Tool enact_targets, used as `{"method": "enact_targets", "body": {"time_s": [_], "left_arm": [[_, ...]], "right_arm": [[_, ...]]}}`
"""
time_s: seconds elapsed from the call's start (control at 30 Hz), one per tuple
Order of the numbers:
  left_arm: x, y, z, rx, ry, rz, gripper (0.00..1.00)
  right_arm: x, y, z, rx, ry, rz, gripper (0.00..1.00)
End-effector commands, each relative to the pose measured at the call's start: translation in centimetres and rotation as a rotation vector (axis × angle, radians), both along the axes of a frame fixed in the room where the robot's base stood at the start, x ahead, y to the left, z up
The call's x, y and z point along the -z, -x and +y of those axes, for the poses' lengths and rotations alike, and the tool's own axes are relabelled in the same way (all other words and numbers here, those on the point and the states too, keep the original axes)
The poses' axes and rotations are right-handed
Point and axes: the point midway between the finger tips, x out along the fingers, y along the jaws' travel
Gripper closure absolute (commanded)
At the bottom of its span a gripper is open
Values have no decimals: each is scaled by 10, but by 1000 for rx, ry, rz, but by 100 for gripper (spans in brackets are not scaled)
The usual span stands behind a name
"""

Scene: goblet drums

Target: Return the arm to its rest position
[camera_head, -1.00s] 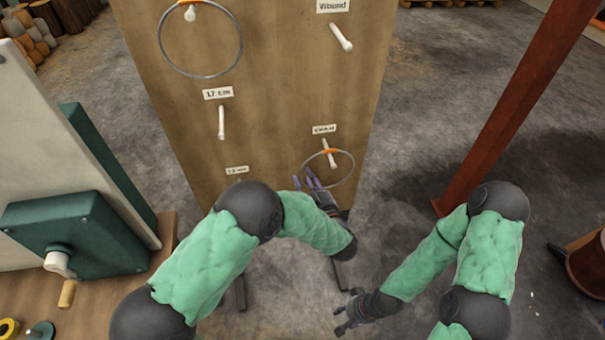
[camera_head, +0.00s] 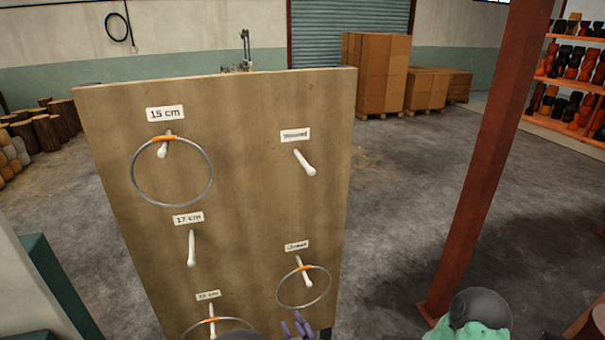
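My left gripper (camera_head: 298,326) shows at the bottom edge as purple fingertips, spread apart with nothing seen between them. It is just below the small ring (camera_head: 303,306) on the lower right peg (camera_head: 303,271) of the wooden board (camera_head: 250,210). That ring hangs by its orange part; I cannot tell whether the fingers touch it. The rest of my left arm is mostly out of view. Of my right arm, only a dark joint and green sleeve (camera_head: 480,318) show at the bottom right; its gripper is out of view.
A larger ring (camera_head: 172,205) hangs on the 15 cm peg. Another ring (camera_head: 232,321) hangs at the lower left, cut off below. Two pegs are empty. A rust-red post (camera_head: 487,170) stands right of the board; open concrete floor (camera_head: 400,215) lies between.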

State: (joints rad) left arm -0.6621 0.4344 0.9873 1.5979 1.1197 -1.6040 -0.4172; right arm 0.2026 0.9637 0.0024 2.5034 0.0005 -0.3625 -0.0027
Motion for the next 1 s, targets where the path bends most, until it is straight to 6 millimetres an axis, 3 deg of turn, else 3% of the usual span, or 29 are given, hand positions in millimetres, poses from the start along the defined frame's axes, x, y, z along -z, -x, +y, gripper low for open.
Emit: {"method": "enact_targets", "body": {"time_s": [0.13, 0.27, 0.37, 0.53, 0.7, 0.8, 1.0], "left_arm": [[60, -22, 21, 104, 86, 177, 63], [127, -18, 39, 213, 204, 396, 63], [175, 4, 51, 280, 309, 577, 63], [240, 77, 68, 368, 501, 903, 63], [267, 163, 76, 428, 667, 1180, 63], [270, 197, 77, 450, 726, 1281, 63], [270, 224, 78, 467, 767, 1358, 63]], "right_arm": [[0, 0, 0, 0, 0, 0, 60], [0, 0, 0, 0, 0, 0, 60], [0, 0, 0, 0, 0, 0, 60], [0, 0, 0, 0, 0, 0, 60], [0, 0, 0, 0, 0, 0, 60], [0, 0, 0, 0, 0, 0, 60], [0, 0, 0, 0, 0, 0, 60]]}}
